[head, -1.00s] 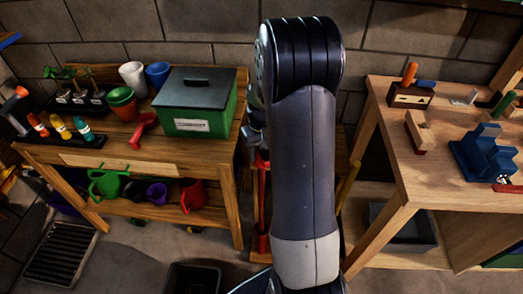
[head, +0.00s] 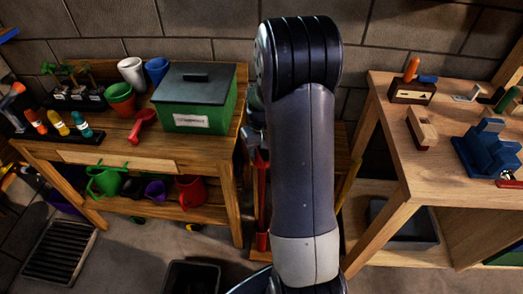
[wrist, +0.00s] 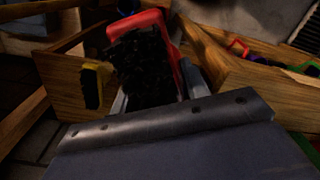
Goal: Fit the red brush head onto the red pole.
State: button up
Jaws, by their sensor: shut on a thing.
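The red brush head (wrist: 150,22) with black bristles (wrist: 143,68) shows in the wrist view, bristles towards the camera. My gripper (wrist: 157,98) is shut on it, with grey fingers on either side. In the head view my gripper (head: 254,138) is mostly hidden behind my arm. The red pole (head: 262,205) stands upright just left of my arm, low down between the two benches. Its upper end is close to my gripper; I cannot tell whether the head touches it.
A yellow brush head (wrist: 94,86) is at the left of the wrist view, against a wooden board. A yellow pole (head: 348,183) stands right of my arm. A potting bench (head: 215,120) is on the left and a workbench (head: 395,150) on the right. A dark bin (head: 193,278) sits on the floor.

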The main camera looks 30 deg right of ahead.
jog(key=shift+f, duration=0.15)
jog(key=o, duration=1.1)
notch_tip(320, 180, up, 11)
jog(key=shift+f, duration=0.1)
notch_tip(320, 180, down, 10)
jog(key=shift+f, duration=0.25)
jog(key=shift+r+p, duration=0.3)
jog(key=shift+f, duration=0.1)
